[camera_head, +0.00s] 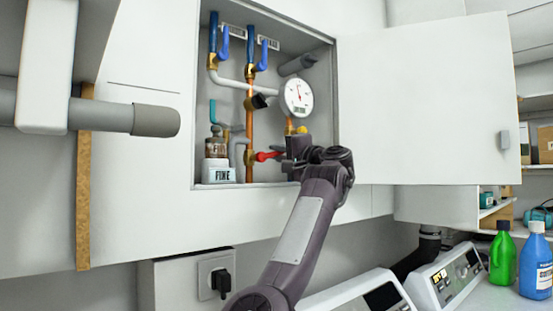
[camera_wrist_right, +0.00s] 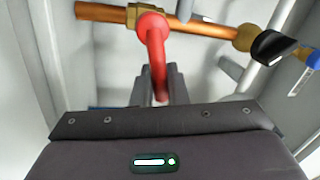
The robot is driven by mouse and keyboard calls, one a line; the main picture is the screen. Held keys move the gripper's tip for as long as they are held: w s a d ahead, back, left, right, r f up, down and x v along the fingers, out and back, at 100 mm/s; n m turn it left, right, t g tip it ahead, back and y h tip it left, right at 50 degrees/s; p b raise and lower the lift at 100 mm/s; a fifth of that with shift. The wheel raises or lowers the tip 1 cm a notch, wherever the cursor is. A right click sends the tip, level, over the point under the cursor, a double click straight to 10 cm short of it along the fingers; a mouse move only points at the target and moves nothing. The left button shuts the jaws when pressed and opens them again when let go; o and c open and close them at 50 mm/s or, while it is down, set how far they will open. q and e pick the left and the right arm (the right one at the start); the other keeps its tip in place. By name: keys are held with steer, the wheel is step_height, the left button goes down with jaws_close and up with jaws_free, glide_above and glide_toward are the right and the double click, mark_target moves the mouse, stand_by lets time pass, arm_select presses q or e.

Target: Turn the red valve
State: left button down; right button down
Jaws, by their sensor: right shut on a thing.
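The red valve (camera_head: 267,156) is a red lever handle on a brass and copper pipe, low in an open wall cabinet. My right gripper (camera_head: 284,153) reaches into the cabinet from the right, at the lever's free end. In the right wrist view the red valve (camera_wrist_right: 154,50) comes down from the pipe, and its end lies between the two fingers of my right gripper (camera_wrist_right: 158,88). The gripper is shut on it. The fingertips are small and partly hidden in the head view. My left gripper is not in view.
The cabinet door (camera_head: 425,100) stands open to the right. Inside are blue-handled valves (camera_head: 224,42), a round gauge (camera_head: 297,97) and a black-handled valve (camera_head: 261,101). Bottles (camera_head: 502,255) stand at the lower right.

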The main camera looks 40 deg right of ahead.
steer(key=shift+d+f+m+h+b, duration=0.1)
steer(key=shift+f+m+h+b, duration=0.25)
steer(key=shift+m, duration=0.55)
steer(key=shift+f+m+h+b, duration=0.3)
steer(key=shift+m+b, duration=0.1)
steer(key=shift+m, duration=0.5)
steer(key=c, duration=1.5)
jaws_free()
steer(key=shift+f, duration=0.1)
steer(key=shift+c, duration=0.2)
steer(key=shift+s, duration=0.1)
steer(key=shift+s+f+b, duration=0.2)
steer(key=shift+s+b, duration=0.15)
steer(key=b+v, duration=0.2)
steer(key=v, duration=0.4)
steer(key=shift+s+b, duration=0.3)
steer(key=shift+s, duration=0.15)
